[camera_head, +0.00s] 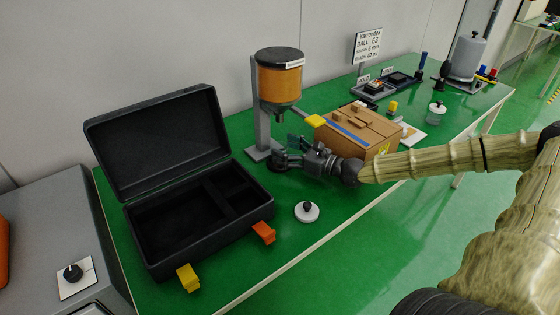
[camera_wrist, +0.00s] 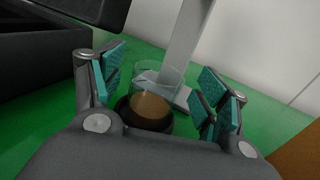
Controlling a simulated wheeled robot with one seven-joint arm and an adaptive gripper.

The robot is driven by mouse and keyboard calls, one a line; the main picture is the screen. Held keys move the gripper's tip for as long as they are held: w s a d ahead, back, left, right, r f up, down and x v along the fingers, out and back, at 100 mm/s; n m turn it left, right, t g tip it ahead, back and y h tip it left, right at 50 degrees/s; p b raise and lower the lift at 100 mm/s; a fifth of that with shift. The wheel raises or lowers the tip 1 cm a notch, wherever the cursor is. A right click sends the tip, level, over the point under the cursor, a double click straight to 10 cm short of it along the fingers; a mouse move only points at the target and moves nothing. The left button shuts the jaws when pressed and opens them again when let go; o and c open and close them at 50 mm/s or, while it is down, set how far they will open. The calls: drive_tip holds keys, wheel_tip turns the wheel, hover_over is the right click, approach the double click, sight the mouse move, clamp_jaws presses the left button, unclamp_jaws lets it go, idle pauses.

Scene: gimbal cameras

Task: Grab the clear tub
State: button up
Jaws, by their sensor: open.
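The clear tub (camera_wrist: 158,78) stands upright between my gripper's fingers in the wrist view, with a brown area seen inside it and a dark ring around its lower part. My gripper (camera_wrist: 166,88) is open, with teal finger pads on either side of the tub and gaps left at both sides. In the head view my gripper (camera_head: 286,154) is low at the foot of the dispenser (camera_head: 279,80). The tub is mostly hidden there by the gripper.
An open black case (camera_head: 160,215) lies left of my gripper. A cardboard box (camera_head: 362,128) stands close on the right. A white disc with a black knob (camera_head: 307,211) lies in front on the green table (camera_head: 262,275). The dispenser's grey post (camera_head: 258,110) rises just behind.

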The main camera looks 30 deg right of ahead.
drive_tip(key=shift+b+x, duration=0.4)
drive_tip(key=shift+x, duration=0.75)
drive_tip(key=shift+w, duration=0.1)
drive_tip(key=c, duration=1.4)
drive_tip(key=shift+r, duration=0.1)
